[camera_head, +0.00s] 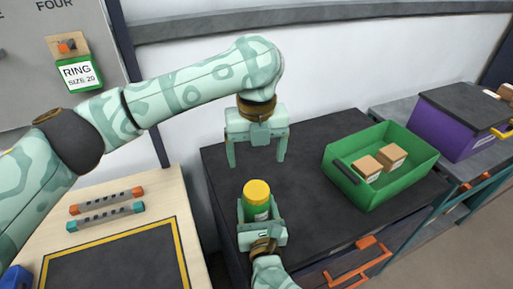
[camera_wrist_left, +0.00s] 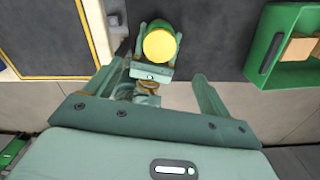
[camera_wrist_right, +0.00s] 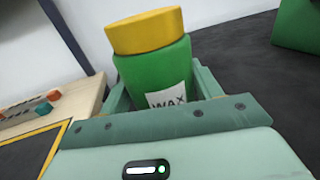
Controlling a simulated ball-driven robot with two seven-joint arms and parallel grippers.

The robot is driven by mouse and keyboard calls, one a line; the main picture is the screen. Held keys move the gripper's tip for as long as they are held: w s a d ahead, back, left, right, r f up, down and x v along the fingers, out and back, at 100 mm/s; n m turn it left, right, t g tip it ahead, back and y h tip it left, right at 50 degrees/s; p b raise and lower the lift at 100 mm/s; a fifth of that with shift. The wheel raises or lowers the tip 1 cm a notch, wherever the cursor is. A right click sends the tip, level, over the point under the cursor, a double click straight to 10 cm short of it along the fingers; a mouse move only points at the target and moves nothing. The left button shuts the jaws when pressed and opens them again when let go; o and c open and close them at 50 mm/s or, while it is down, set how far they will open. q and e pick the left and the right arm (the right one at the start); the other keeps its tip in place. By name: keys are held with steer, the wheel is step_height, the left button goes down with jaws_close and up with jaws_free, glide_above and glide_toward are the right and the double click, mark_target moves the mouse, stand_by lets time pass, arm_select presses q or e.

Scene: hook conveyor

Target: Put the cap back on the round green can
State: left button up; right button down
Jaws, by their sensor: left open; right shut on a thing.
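The round green can (camera_wrist_right: 155,75) stands upright with a white "WAX" label. A yellow cap (camera_wrist_right: 146,31) sits on top of it; I cannot tell whether it is fully seated. In the head view the can (camera_head: 256,210) is between the fingers of my right gripper (camera_head: 258,204), which is shut on its sides. The cap (camera_head: 257,191) is clear of these fingers. My left gripper (camera_head: 256,162) is open and empty, pointing down above the cap and apart from it. The left wrist view shows the cap (camera_wrist_left: 160,44) from above, beyond the open fingers.
A green bin (camera_head: 375,198) with small cardboard boxes stands on the dark table (camera_head: 300,140) at the right. A purple box (camera_head: 455,128) is behind it. At the left, a wooden table (camera_head: 100,190) holds two bar handles and a black mat. The dark table behind the can is clear.

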stand_by(0.3)
steer(key=shift+c, duration=1.2)
jaws_free()
steer(key=s+d, duration=0.2)
steer(key=s, duration=1.4)
steer(key=shift+d, duration=0.25)
